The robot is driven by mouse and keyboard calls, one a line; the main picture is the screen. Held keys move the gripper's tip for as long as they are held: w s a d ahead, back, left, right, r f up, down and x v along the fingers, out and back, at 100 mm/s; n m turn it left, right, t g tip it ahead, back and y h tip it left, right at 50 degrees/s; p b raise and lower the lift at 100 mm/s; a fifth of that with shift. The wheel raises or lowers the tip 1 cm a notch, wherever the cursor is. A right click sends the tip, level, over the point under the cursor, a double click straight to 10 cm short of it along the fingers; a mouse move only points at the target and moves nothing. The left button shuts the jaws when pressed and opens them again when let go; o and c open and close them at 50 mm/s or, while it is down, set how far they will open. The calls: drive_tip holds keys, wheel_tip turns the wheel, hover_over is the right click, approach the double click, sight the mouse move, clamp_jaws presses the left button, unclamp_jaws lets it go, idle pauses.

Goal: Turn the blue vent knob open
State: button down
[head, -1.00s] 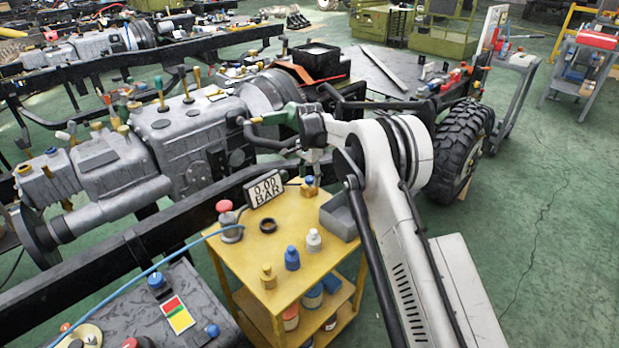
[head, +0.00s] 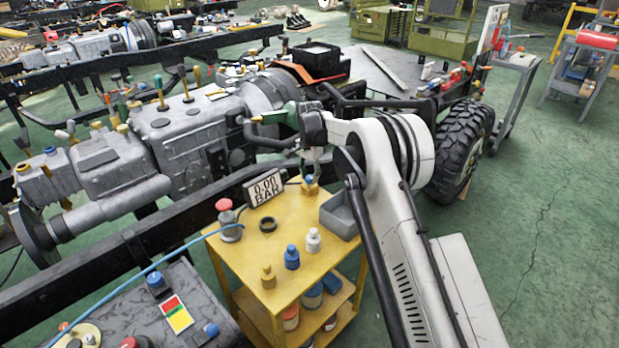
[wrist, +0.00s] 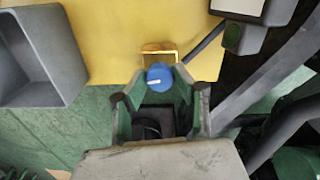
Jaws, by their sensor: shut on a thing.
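The blue vent knob (wrist: 160,76) is round with a white line on its face, on a small brass block (wrist: 160,50) at the yellow cart's back edge. In the wrist view, the knob lies between the green fingertips of my gripper (wrist: 162,74), which are shut on it. In the head view, my gripper (head: 310,173) points down over the knob, and the block (head: 310,187) shows just below. The pressure display (head: 265,188) to its left reads 0.00 BAR.
A dark chassis rail (head: 140,240) runs close behind the cart. Green floor to the right is open.

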sight(310, 177)
drive_tip(key=n+b, duration=0.1)
drive_tip(key=n, duration=0.3)
drive_tip(key=shift+b, duration=0.35)
drive_tip(key=n+b, duration=0.1)
drive_tip(key=n, duration=0.7)
drive_tip(key=shift+n+b, duration=0.3)
drive_tip(key=shift+b, duration=0.05)
drive_tip(key=shift+n, duration=1.9)
drive_tip(key=c, duration=1.4)
unclamp_jaws()
drive_tip(key=shift+r, duration=0.1)
wheel_tip(310, 177, up, 12)
drive_tip(key=shift+f, duration=0.1)
